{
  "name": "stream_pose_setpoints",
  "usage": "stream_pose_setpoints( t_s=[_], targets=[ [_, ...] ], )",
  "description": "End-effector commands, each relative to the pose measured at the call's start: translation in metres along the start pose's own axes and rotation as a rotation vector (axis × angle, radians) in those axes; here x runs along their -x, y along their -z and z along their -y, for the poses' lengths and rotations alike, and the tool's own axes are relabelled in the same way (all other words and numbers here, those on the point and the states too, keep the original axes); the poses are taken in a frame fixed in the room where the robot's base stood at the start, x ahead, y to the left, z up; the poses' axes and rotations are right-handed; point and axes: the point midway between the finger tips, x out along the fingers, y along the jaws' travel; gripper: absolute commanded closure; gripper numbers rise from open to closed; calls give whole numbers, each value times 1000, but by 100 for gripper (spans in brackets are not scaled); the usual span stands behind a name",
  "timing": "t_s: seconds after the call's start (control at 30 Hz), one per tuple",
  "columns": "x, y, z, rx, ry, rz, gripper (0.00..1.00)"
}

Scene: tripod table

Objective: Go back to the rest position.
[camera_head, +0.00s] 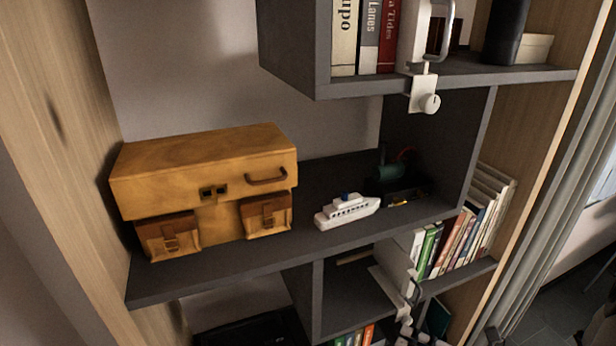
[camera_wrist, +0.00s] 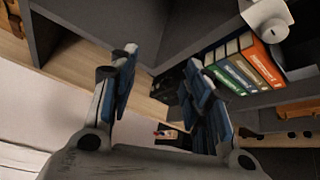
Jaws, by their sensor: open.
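My gripper (camera_wrist: 160,68) shows in the wrist view with its two blue-padded fingers spread apart. Nothing is held between them. Dark shelf boards and a pale wall show behind the fingers. The task names no object to handle.
In the head view, a tan case (camera_head: 205,165) and a white toy ship (camera_head: 347,212) stand on the dark middle shelf (camera_head: 290,262). Books (camera_head: 367,38) stand above, near a white clamp (camera_head: 424,92). The wrist view shows several books (camera_wrist: 240,68) right of the fingers.

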Motion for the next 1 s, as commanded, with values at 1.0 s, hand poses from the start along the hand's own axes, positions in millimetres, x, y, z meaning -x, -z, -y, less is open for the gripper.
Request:
stream_pose_setpoints(
  t_s=[1.0],
  targets=[
    [42, 112, -200, -2449, 535, 1567, 56]
  ],
)
